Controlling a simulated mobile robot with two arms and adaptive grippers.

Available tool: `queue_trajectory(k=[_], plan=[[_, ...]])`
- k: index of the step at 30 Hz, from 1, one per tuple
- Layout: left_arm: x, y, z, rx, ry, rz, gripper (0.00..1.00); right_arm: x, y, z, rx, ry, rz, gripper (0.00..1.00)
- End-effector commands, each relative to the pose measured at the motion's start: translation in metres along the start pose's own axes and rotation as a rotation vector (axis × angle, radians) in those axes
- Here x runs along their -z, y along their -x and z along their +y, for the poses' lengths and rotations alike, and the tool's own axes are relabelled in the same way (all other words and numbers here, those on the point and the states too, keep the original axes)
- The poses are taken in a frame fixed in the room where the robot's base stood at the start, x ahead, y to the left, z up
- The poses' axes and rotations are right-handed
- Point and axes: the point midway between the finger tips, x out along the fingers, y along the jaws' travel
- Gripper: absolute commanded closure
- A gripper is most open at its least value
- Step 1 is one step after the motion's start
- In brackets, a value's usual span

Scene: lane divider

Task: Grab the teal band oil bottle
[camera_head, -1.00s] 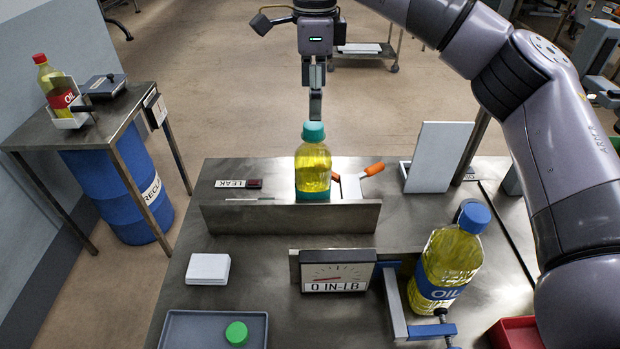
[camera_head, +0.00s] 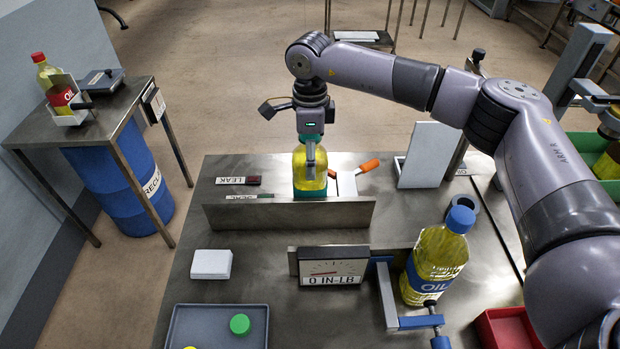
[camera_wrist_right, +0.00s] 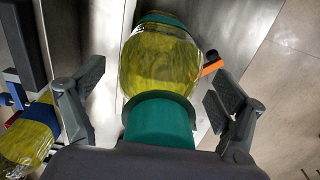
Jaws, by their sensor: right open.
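The teal band oil bottle (camera_head: 303,172) stands upright behind the low metal divider (camera_head: 290,215), with yellow oil, a teal cap and a teal band at its base. My right gripper (camera_head: 312,158) is above it, pointing down, with a finger in front of the bottle's upper part. In the right wrist view the bottle (camera_wrist_right: 160,62) lies between the two open fingers (camera_wrist_right: 158,105), its teal cap close to the palm. Gaps show on both sides, so the fingers are apart from the bottle. My left gripper is not in view.
A white upright panel (camera_head: 424,154), a white block (camera_head: 211,264) and a grey tray (camera_head: 217,312) are nearby.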

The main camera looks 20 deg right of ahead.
Motion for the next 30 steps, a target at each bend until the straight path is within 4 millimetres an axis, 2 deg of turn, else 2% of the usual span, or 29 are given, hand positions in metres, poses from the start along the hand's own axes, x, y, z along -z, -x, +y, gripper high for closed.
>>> queue_trajectory(k=[7,30], plan=[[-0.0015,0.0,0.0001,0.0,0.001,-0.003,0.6,0.0001,-0.0024,-0.0001,0.0,0.0,0.0,0.1],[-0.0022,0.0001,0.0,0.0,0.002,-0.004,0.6,0.0,-0.0016,-0.0002,0.001,0.0,0.0,0.61]])
